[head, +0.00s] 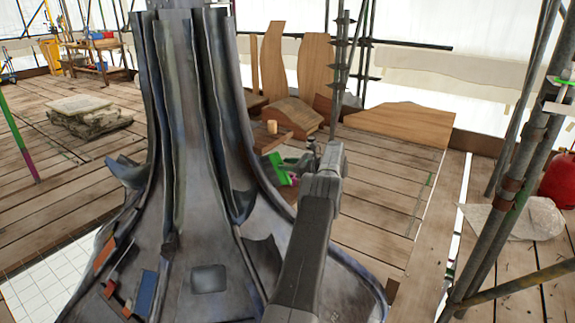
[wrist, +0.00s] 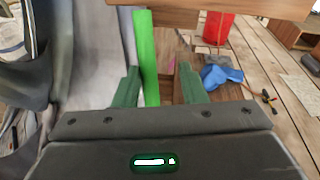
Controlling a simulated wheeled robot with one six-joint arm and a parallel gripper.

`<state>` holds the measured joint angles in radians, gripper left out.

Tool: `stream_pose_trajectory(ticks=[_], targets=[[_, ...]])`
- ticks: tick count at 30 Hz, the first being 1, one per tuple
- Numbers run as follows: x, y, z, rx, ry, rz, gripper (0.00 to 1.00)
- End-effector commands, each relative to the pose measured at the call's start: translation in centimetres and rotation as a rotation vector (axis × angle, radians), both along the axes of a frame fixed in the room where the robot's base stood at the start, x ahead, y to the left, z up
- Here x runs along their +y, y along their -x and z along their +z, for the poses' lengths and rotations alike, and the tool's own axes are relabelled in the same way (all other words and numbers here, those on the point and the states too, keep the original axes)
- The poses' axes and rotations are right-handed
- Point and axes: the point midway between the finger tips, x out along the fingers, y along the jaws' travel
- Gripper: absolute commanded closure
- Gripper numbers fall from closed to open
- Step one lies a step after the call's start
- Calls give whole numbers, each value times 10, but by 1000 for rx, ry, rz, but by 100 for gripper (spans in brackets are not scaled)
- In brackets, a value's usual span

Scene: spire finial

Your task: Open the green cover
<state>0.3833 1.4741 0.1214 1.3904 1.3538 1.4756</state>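The green cover (head: 278,168) is a bright green, narrow panel beside the dark metal spire in the head view. In the wrist view the green cover (wrist: 147,55) stands as an upright strip, slightly tilted. My gripper (wrist: 158,72) has dark green fingers spread apart. The strip shows between them, close to the left finger; I cannot tell whether they touch. In the head view my gripper (head: 298,162) is just right of the cover and partly hidden by my arm. A small magenta patch (wrist: 172,62) shows behind, between the fingers.
The flared metal spire (head: 185,120) fills the left-centre. Wooden pieces (head: 292,115) stand behind the cover. Scaffold poles (head: 515,160) rise at the right, near a red container (head: 558,182). A blue object (wrist: 220,76) lies right of my fingers. Plank floor is open to the right.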

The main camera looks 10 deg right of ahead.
Motion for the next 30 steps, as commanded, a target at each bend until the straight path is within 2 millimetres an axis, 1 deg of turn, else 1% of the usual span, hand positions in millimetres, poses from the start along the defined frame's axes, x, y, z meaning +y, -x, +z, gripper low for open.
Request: stream_pose_trajectory(ticks=[5,8,18,22,25,30], targets=[[-5,3,1,0,0,0,62],[-16,10,5,1,0,-1,62],[-78,52,18,0,-1,-2,62],[-96,65,22,1,-1,-1,62],[-106,71,24,0,-1,-2,62],[-112,76,25,0,0,0,62]])
